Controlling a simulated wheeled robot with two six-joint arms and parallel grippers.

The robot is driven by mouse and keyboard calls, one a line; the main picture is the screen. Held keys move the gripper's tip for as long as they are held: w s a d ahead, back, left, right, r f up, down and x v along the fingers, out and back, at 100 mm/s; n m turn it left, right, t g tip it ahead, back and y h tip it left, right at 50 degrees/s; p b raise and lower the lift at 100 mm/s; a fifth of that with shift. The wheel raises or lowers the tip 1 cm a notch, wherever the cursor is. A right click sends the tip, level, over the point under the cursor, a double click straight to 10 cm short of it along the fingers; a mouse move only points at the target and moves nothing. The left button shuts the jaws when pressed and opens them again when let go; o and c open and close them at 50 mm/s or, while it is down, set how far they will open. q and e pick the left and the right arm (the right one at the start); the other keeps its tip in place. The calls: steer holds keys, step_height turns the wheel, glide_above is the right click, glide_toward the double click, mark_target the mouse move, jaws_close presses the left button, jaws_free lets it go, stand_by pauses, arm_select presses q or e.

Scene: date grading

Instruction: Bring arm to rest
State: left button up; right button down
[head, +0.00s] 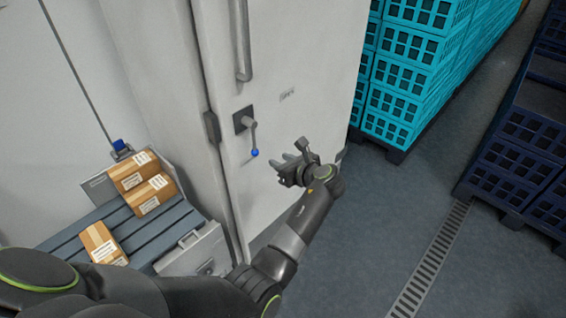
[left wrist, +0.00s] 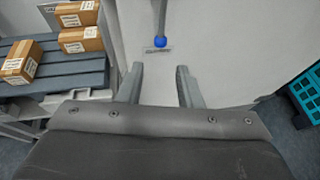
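My left arm reaches in from the lower left of the head view, and its gripper (head: 287,163) hangs in front of a white door (head: 290,60). In the left wrist view the two fingers of the left gripper (left wrist: 160,82) stand apart with nothing between them. A lever handle with a blue knob (head: 254,153) is on the door, to the left of the gripper in the head view. The blue knob also shows just beyond the fingertips in the left wrist view (left wrist: 160,42), apart from them. My right gripper is not in view.
Cardboard boxes (head: 150,194) lie on a grey slatted bench (head: 150,233) at the left. Stacked turquoise crates (head: 400,85) stand behind on the right, dark blue crates (head: 515,150) at the far right. The floor (head: 390,215) between is clear, with a drain grate (head: 432,258).

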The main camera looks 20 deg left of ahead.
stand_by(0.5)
arm_select(q)
steer(key=s+a+f+n+g+h+b, duration=0.15)
steer(key=s+f, duration=0.45)
steer(key=f, duration=0.6)
steer(key=s+f+n+h, duration=0.3)
steer(key=s+f, duration=0.2)
steer(key=f, duration=0.6)
steer(key=s+a+f+n+g+h+b, duration=0.1)
steer(key=s+f+n+h, duration=0.15)
steer(key=s+f, duration=0.65)
steer(key=s+a+f+n+g+h, duration=0.1)
steer(key=s+f+n, duration=0.5)
steer(key=s, duration=0.6)
steer(key=s+a+f+n+g+h+b, duration=0.1)
steer(key=s+a+f+n, duration=0.1)
steer(key=s+f+n, duration=0.4)
steer(key=s+a+f+n+g+h+b, duration=0.1)
steer(key=s+f+n, duration=0.5)
steer(key=s, duration=1.1)
step_height(320, 180, down, 3)
steer(key=shift+s+a+r, duration=0.15)
steer(key=shift+s+a, duration=0.2)
steer(key=shift+a, duration=0.5)
steer(key=shift+g, duration=0.25)
